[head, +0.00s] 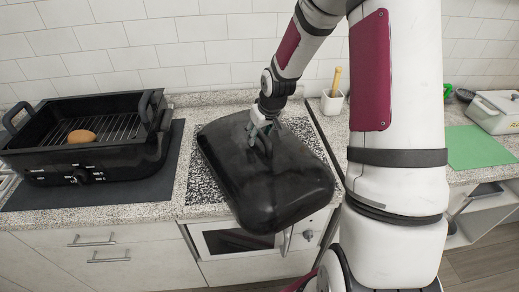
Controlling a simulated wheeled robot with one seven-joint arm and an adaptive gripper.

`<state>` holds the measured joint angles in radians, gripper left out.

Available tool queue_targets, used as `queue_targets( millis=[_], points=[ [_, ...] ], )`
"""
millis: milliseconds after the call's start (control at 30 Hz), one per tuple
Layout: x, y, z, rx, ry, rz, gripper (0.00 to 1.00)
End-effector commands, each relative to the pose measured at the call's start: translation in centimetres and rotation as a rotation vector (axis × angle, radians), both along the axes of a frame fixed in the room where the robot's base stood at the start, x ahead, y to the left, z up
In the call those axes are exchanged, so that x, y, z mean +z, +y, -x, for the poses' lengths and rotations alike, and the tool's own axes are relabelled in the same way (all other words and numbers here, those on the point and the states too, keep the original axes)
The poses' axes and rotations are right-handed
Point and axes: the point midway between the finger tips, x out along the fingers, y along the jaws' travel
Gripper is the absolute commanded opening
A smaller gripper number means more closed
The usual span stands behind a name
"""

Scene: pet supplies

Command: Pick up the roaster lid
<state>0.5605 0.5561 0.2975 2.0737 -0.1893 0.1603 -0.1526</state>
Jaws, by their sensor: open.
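The roaster lid (250,180) is a large, dark, domed rectangle in the middle of the head view. It is over the speckled patch of the counter, and its near end extends past the counter's front edge. My gripper (262,140) is open at the handle on top of the lid. The fingers partly hide the handle, and I cannot tell whether they touch it. The black roaster base (85,160) stands uncovered at the left, with a wire rack and a brown, egg-shaped item (81,136) inside.
The roaster base stands on a dark mat (95,192). A white pot with a wooden-handled tool (332,102) stands behind the lid, left of my arm. At the right are a green mat (480,147) and a pale lidded box (497,110). A white-tiled wall bounds the back.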

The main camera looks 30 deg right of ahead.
Motion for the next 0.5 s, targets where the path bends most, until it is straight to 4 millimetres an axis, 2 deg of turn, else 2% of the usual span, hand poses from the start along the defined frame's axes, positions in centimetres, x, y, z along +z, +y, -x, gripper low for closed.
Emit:
queue_targets(
  millis=[500],
  points=[
    [-0.37,0.03,0.02,0.0,0.001,-0.001,0.44]
  ],
)
